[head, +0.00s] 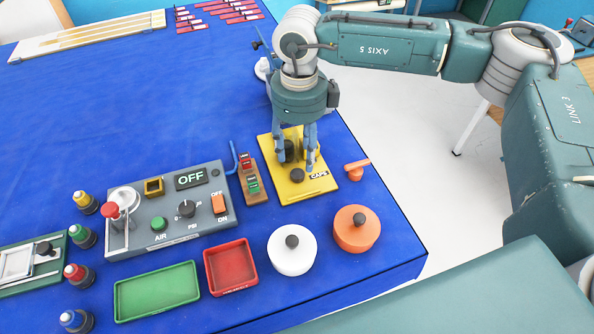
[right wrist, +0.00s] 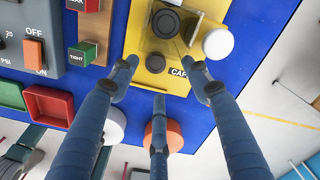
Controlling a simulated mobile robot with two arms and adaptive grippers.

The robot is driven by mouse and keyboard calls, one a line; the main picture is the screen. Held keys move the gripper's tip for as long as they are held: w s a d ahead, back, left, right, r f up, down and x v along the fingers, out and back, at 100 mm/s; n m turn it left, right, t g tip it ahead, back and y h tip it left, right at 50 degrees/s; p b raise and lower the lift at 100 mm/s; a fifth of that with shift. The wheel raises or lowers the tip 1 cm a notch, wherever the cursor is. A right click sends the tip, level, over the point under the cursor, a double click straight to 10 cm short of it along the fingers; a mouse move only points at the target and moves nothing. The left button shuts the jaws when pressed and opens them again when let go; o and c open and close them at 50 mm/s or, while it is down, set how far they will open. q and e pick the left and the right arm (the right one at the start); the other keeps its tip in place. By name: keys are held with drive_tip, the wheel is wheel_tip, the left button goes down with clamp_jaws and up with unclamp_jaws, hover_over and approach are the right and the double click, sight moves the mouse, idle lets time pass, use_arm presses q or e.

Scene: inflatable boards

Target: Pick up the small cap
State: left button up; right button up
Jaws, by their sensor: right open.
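The small cap (head: 297,175) is a dark round knob on the yellow board (head: 318,186) marked CAPS. In the right wrist view the small cap (right wrist: 155,63) lies in front of a larger dark cap (right wrist: 166,22). My right gripper (head: 296,161) points down over the board, its blue fingers spread apart. In the right wrist view its fingers (right wrist: 165,78) are open and empty around the near part of the board, beside the small cap. The head view partly hides the larger cap behind the fingers. My left gripper is not in view.
A red and green switch block (head: 252,181) stands just left of the board. An orange handle (head: 356,168) is to its right. A white lidded pot (head: 292,258) and an orange one (head: 352,238) stand in front. The grey control panel (head: 165,215) is further left.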

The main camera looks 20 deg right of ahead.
sight(297, 173)
drive_tip(key=f+p, duration=0.1)
drive_tip(key=f, duration=0.2)
drive_tip(key=f+p, duration=0.1)
drive_tip(key=shift+s+a+f+p, duration=0.3)
drive_tip(key=shift+s+f, duration=0.05)
drive_tip(key=shift+w+f, duration=0.1)
drive_tip(key=shift+f, duration=0.45)
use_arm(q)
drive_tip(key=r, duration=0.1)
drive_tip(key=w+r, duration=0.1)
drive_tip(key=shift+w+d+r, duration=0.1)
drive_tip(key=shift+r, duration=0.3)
use_arm(e)
drive_tip(key=c, duration=0.8)
